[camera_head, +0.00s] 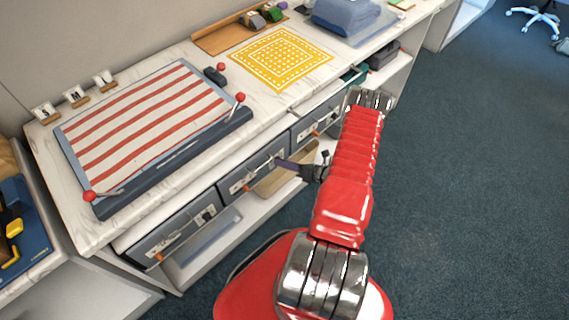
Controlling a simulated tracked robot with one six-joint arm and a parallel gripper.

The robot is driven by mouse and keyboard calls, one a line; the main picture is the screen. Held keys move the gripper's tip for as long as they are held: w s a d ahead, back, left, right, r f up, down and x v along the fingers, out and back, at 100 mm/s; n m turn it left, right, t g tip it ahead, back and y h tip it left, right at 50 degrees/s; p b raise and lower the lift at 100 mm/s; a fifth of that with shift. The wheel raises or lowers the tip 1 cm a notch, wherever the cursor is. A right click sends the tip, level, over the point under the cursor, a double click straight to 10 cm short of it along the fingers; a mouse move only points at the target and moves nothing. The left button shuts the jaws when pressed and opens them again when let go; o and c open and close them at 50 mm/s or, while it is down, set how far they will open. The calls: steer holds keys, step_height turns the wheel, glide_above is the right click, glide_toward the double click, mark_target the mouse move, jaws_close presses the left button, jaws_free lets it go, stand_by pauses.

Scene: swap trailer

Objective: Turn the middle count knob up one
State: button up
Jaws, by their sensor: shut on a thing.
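The middle grey panel (250,176) is in the front of the white counter, between two similar panels. It has a light plate with an orange handle (237,187) at its left part.
The left panel (178,229) and right panel (318,120) have orange handles. On the counter lie a red-striped board (150,125) with red-knobbed levers, a yellow patterned mat (280,58) and a folded blue cloth (347,14).

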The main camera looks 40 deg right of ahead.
steer(key=shift+d, duration=0.2)
steer(key=o, duration=0.7)
steer(key=shift+c, duration=0.2)
steer(key=o, duration=0.4)
steer(key=shift+a, duration=0.1)
steer(key=shift+c, duration=0.2)
steer(key=v, duration=1.3)
steer(key=shift+s, duration=0.4)
